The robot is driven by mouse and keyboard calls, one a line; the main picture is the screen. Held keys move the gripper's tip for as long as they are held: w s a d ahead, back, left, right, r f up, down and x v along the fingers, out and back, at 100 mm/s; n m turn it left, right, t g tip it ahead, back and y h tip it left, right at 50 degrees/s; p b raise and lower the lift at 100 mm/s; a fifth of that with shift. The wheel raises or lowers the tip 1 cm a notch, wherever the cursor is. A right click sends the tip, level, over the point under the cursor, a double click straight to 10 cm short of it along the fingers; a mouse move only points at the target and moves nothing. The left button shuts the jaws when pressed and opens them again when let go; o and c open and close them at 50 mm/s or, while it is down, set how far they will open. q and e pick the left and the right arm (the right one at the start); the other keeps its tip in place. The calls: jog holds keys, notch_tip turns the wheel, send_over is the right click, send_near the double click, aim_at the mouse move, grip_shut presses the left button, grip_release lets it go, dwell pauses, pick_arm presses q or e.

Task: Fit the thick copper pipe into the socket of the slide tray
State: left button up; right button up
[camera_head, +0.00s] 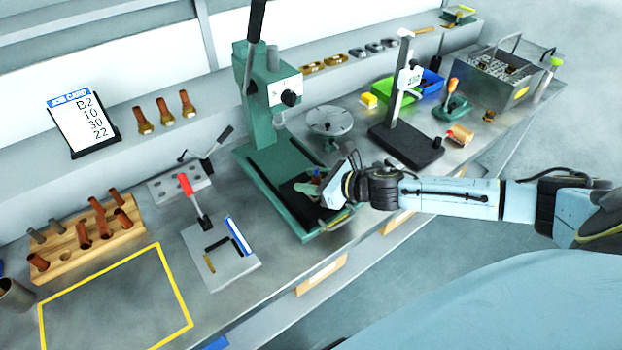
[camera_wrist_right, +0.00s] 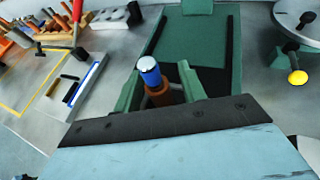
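My right gripper (camera_head: 312,186) is low over the front of the green press's base, beside a dark slide tray (camera_wrist_right: 208,82). In the right wrist view its two green fingers (camera_wrist_right: 160,92) stand on either side of an upright copper pipe (camera_wrist_right: 158,98). A blue piece (camera_wrist_right: 149,74) with a pale top rises from the pipe's upper end. A dark gap shows beside the pipe near the right finger, and the gripper housing hides the pipe's lower part, so a firm grip cannot be confirmed. The socket is not clearly visible. My left gripper is out of view.
The green arm press (camera_head: 268,90) stands behind my gripper. A wooden rack (camera_head: 88,240) with copper pipes and a red-handled clamp fixture (camera_head: 220,262) are to the left. A round plate (camera_head: 330,120) and black-based stand (camera_head: 407,145) are to the right. The yellow-outlined area (camera_head: 115,300) is clear.

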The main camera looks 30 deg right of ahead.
jog(key=shift+r, duration=0.1)
jog(key=shift+r, duration=0.2)
jog(key=shift+s+d, duration=0.2)
jog(key=shift+s, duration=0.15)
jog(key=v, duration=0.6)
jog(key=shift+s+d+b, duration=0.15)
jog(key=shift+s+b, duration=0.15)
jog(key=shift+b, duration=0.1)
jog(key=shift+v, duration=2.3)
jog(key=shift+w+r, duration=0.1)
jog(key=shift+r, duration=0.05)
